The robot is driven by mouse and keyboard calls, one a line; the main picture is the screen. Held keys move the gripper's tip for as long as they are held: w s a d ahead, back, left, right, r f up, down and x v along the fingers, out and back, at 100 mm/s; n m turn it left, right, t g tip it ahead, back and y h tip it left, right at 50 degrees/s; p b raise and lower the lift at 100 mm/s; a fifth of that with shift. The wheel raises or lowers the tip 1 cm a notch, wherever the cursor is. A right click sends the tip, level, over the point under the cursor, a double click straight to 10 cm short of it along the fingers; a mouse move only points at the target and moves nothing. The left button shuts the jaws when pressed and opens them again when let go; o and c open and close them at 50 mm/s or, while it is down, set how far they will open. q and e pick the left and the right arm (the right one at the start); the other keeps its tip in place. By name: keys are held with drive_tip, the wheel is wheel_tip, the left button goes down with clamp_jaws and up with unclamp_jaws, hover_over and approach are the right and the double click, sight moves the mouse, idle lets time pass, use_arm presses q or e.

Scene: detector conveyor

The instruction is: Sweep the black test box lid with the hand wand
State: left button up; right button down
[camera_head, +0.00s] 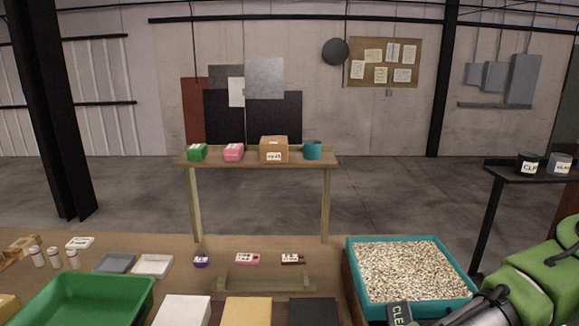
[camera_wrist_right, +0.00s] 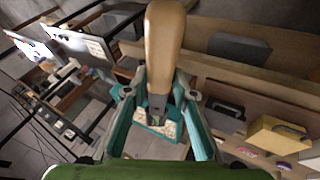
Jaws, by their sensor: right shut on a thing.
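The black test box (camera_head: 314,312) stands at the bottom edge of the head view, to the right of a yellow box. Only its dark top shows, and its near part is cut off. My right gripper (camera_wrist_right: 160,112) is shut on the hand wand (camera_wrist_right: 165,45) in the wrist view. The wand has a tan rounded handle and a dark narrow part between the teal fingers. In the head view my right arm comes in at the lower right, and its fingertips are not clearly seen. My left gripper is in neither view.
Left are a yellow box (camera_head: 247,311), a white box (camera_head: 183,310) and a green bin (camera_head: 140,290). Small labelled items and a low wooden stand (camera_head: 262,284) lie behind.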

drive_tip(key=shift+s+a+f+b, duration=0.1)
drive_tip(key=shift+s+f+b, duration=0.15)
drive_tip(key=shift+f, duration=0.2)
drive_tip(key=f+b, duration=0.1)
drive_tip(key=w+f, duration=0.1)
drive_tip(key=f+b, duration=0.1)
drive_tip(key=shift+w+d+b, duration=0.15)
drive_tip(key=shift+d+b, duration=0.1)
drive_tip(key=shift+b, duration=0.05)
drive_tip(key=shift+f+b, duration=0.35)
drive_tip(key=shift+f, duration=0.05)
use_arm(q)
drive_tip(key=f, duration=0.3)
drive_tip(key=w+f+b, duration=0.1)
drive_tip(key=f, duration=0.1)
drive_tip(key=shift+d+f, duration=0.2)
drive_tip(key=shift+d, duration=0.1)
use_arm(e)
drive_tip(key=shift+f, duration=0.4)
drive_tip(key=shift+a, duration=0.1)
